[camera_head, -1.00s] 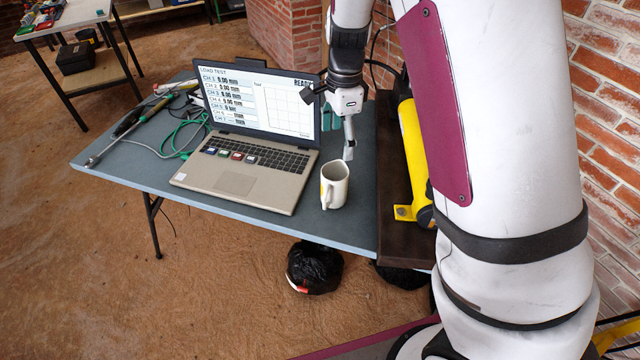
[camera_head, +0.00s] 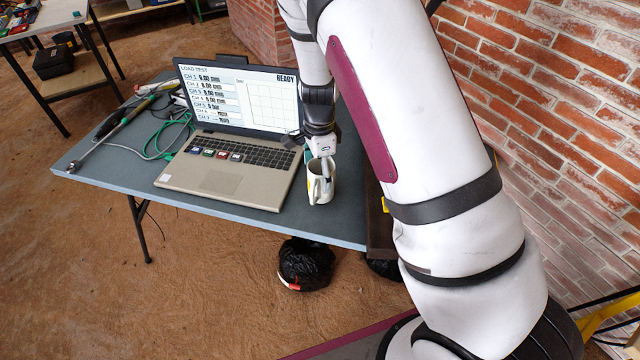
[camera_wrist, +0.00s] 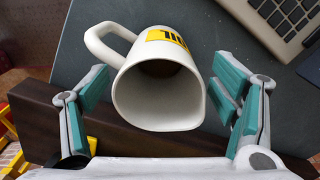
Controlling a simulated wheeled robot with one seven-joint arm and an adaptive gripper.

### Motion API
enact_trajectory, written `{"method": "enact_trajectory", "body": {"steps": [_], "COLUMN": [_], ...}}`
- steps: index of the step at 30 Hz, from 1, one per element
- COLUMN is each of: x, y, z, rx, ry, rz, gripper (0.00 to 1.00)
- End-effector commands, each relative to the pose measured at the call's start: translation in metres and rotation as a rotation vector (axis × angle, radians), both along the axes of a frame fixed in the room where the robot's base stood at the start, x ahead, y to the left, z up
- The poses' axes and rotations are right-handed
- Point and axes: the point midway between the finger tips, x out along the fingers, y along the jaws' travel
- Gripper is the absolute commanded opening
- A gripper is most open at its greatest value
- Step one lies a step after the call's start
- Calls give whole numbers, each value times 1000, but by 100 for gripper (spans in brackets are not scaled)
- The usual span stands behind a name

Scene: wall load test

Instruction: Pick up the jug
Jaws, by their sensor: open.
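The jug (camera_head: 319,186) is white with a yellow label and a handle. It stands upright on the grey-blue table (camera_head: 240,218), just right of the laptop. In the wrist view the jug (camera_wrist: 160,98) is seen from above, with its open mouth toward the camera and its handle at the upper left. My gripper (camera_wrist: 162,95) is open, with teal pads on both sides of the jug and gaps between pads and jug. In the head view my gripper (camera_head: 322,170) is down at the jug and partly hides it.
An open laptop (camera_head: 232,135) stands left of the jug, close to it. A dark wooden beam (camera_wrist: 125,140) lies on the jug's other side. Cables and tools (camera_head: 135,120) lie at the table's left. A brick wall (camera_head: 560,90) rises at the right.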

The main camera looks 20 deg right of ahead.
Motion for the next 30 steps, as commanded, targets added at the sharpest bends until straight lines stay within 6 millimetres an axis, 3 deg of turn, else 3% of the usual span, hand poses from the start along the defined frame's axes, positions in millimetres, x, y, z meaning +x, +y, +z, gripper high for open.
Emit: {"method": "enact_trajectory", "body": {"steps": [6,14,21,22,30], "x": [-1,-1,-1,-1,-1], "y": [1,1,1,1,1], "z": [-26,-28,-28,-28,-27], "rx": [0,0,0,0,0], "ry": [0,-1,-1,0,-1], "rz": [-1,-1,0,0,0], "gripper": [80,80,28,24,24]}}
